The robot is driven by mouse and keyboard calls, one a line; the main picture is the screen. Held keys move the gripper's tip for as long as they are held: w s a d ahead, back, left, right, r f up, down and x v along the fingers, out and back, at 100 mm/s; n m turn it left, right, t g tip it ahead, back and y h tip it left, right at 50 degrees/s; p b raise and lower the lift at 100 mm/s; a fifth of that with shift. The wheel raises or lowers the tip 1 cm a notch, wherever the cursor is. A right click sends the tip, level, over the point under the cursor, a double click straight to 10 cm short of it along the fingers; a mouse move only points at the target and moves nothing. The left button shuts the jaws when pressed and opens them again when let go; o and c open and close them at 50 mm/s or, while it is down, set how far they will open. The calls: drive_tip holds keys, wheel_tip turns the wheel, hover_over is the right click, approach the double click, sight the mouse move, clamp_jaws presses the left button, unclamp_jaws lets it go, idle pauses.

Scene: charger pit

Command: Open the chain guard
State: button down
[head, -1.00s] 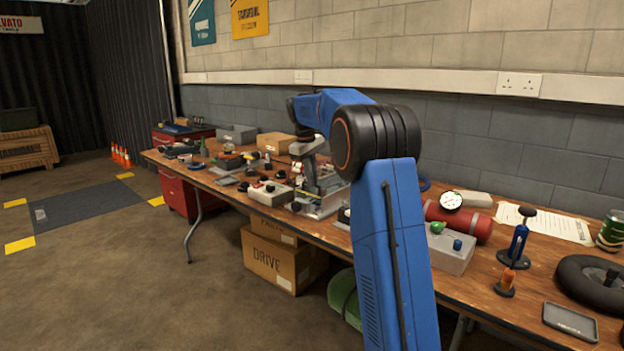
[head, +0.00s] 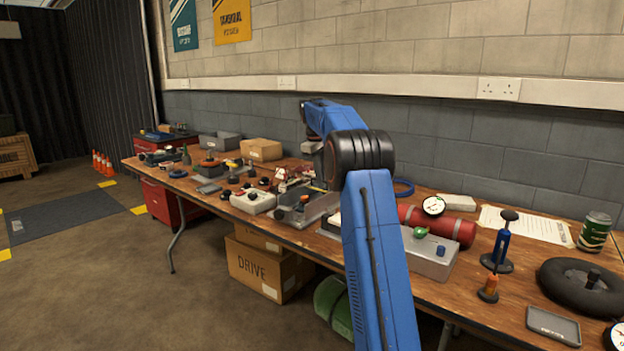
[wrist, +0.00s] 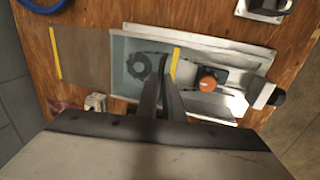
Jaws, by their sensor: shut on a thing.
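The chain guard (wrist: 84,54) looks like a clear panel with a yellow strip at each end. In the wrist view it lies over a metal fixture (wrist: 205,43) and reaches left beyond it, over bare wood. A dark toothed wheel (wrist: 138,67) shows through it. My gripper (wrist: 165,82) is shut at the panel's right yellow strip; the exact contact is hard to see. An orange knob (wrist: 207,80) sits on the fixture right of the jaws. In the head view the fixture (head: 317,212) is on the bench, with my gripper mostly hidden there.
In the wrist view a black knob (wrist: 277,97) sticks out at the fixture's right end, and a metal block (wrist: 262,8) is at the top. The wooden bench also holds a control box (head: 252,201), a red cylinder (head: 450,226) and a grey box (head: 430,257).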

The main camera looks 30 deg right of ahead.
drive_tip(key=shift+w+d, duration=0.3)
drive_tip(key=shift+d, duration=0.4)
drive_tip(key=c, duration=1.9)
unclamp_jaws()
drive_tip(key=s+a+r, duration=0.1)
drive_tip(key=a+r, duration=0.2)
drive_tip(key=r, duration=1.4)
drive_tip(key=shift+s+a, duration=0.1)
